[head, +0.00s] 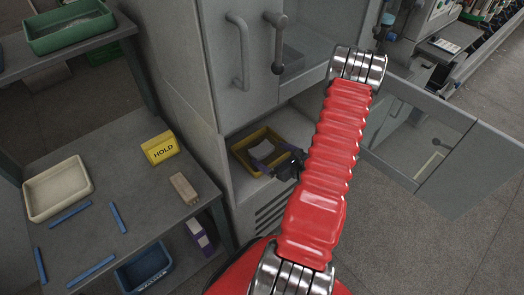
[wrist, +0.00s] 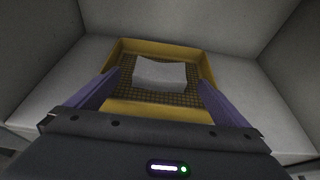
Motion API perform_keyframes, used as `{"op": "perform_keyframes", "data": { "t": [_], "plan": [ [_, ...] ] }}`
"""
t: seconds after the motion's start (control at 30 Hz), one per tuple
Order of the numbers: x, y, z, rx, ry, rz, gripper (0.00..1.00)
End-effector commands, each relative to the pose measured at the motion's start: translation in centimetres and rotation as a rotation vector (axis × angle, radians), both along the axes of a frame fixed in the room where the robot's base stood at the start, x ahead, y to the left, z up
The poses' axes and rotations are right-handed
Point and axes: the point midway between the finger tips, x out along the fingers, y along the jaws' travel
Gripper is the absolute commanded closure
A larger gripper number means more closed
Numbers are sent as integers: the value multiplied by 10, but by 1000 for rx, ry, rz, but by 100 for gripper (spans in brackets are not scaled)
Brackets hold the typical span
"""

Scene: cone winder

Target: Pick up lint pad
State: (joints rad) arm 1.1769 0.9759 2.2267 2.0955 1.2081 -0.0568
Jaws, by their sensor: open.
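The lint pad (wrist: 160,73) is a pale, slightly curved piece lying in a yellow tray (wrist: 190,53) with a dark mesh bottom. In the head view the pad (head: 262,148) shows as a small light patch inside the tray (head: 242,143), in the open lower bay of the grey cabinet. My gripper (wrist: 160,82) is open, with one purple finger on each side of the pad in the wrist view. It reaches into the bay from the front, and its fingers (head: 264,157) are over the tray. I see no finger touching the pad; the height gap is hard to tell.
The bay walls (wrist: 45,50) stand close on both sides and behind. The cabinet door (head: 420,125) hangs open on the right. At left, a grey bench (head: 120,215) holds a yellow HOLD block (head: 160,147), a cream tray (head: 58,188) and several blue strips.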

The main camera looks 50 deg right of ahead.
Motion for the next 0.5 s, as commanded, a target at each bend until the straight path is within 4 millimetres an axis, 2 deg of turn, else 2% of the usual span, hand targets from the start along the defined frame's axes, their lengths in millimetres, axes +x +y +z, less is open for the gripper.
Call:
{"op": "perform_keyframes", "data": {
  "t": [0.13,0.5],
  "plan": [
    [10,-1,-4,-1,0,0,0],
    [11,-2,-4,0,0,-1,0]
  ]
}}
